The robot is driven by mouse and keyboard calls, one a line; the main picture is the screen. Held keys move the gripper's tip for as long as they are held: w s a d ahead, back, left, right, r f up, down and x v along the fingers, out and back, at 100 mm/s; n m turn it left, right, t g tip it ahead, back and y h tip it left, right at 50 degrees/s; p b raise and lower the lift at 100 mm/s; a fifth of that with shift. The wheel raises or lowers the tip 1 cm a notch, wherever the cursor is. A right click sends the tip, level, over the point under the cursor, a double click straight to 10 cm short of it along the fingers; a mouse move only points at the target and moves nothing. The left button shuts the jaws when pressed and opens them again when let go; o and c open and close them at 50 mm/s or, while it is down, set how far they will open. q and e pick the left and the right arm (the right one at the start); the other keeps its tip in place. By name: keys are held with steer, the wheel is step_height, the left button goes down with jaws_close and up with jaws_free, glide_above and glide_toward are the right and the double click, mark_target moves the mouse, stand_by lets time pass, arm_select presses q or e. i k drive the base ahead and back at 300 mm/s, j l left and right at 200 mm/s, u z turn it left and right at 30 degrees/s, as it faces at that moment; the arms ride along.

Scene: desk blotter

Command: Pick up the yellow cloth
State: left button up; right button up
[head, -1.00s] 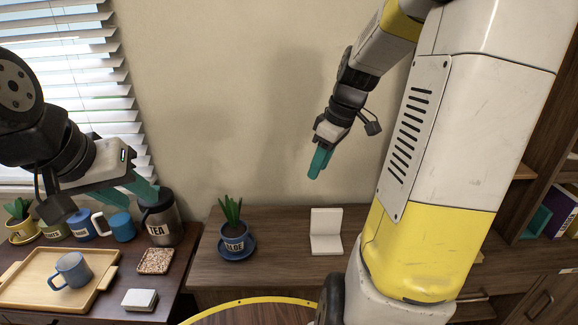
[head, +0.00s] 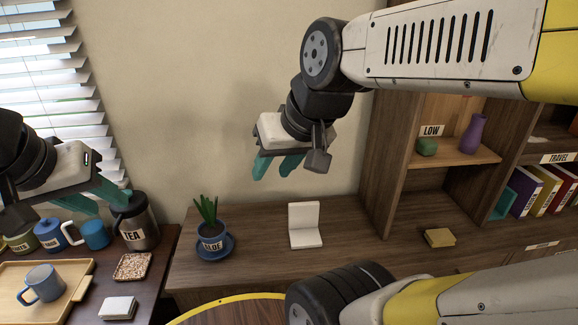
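My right gripper (head: 276,168) hangs in the air above the back of the desk, up and to the left of the cloth. Its two teal fingers are apart with nothing between them. My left gripper (head: 112,198) is at the far left, near the TEA canister and far from the cloth. Its teal fingers look apart and empty.
A potted aloe (head: 211,243) on a blue saucer and a white L-shaped stand (head: 306,227) are on the desk left of the cloth. A shelf unit (head: 378,150) rises behind it. A wooden tray (head: 20,312) with a blue mug (head: 42,284) is at lower left.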

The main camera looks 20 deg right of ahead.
mark_target(442, 237)
steer(key=z, duration=2.15)
